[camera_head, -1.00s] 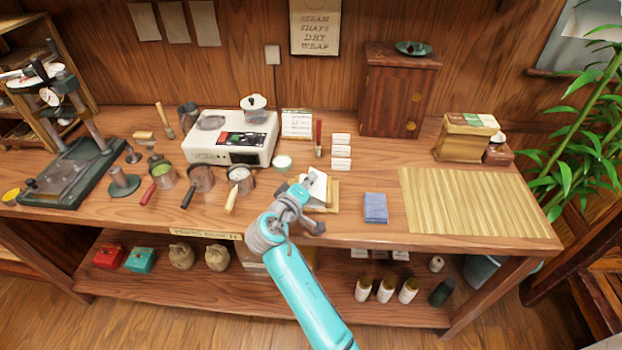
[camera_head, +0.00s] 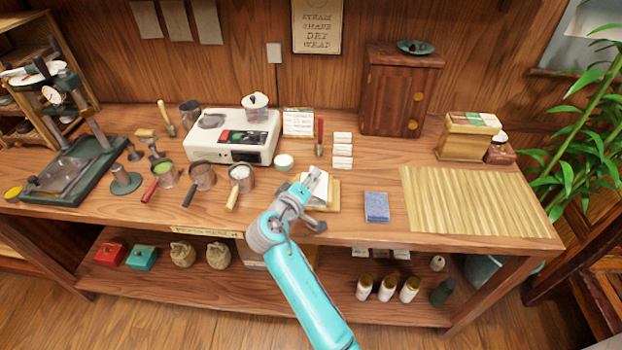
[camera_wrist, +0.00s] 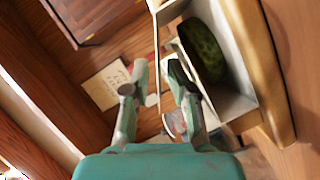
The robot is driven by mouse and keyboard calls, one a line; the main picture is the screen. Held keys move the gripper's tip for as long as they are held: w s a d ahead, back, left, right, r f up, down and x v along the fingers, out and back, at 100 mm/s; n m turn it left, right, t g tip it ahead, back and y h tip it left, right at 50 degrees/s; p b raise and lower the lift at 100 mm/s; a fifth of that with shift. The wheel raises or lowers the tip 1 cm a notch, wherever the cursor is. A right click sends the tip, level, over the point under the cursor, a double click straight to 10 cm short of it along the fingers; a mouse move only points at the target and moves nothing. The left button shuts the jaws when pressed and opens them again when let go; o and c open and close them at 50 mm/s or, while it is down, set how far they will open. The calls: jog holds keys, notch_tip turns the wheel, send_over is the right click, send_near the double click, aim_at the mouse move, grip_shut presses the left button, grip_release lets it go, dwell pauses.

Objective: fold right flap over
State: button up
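A dark green tea cake (camera_wrist: 203,50) sits in white wrapping paper (camera_wrist: 232,106) on a light wooden board (camera_wrist: 277,70) in the wrist view. The paper's flaps stand up around the cake. In the head view the white paper (camera_head: 321,190) and board (camera_head: 334,196) are partly hidden by my gripper (camera_head: 314,178). In the wrist view my gripper (camera_wrist: 157,70) has its fingertips apart, beside the cake. A thin upright paper edge shows between the fingers; I cannot tell whether either finger touches it.
A blue cloth block (camera_head: 376,207) and a slatted bamboo mat (camera_head: 475,200) lie to the right. Pots with handles (camera_head: 240,180) and a white steamer unit (camera_head: 232,142) stand to the left. A wooden cabinet (camera_head: 392,92) stands behind.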

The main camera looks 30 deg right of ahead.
jog(key=shift+v, duration=4.05)
jog(key=shift+f, duration=0.1)
jog(key=shift+s+a, duration=0.1)
jog(key=shift+c, duration=1.4)
jog(key=v, duration=0.4)
jog(key=shift+s+a, duration=0.25)
jog(key=shift+a, duration=0.1)
jog(key=x, duration=1)
jog(key=shift+w+d, duration=0.15)
jog(key=shift+d, duration=0.1)
grip_shut()
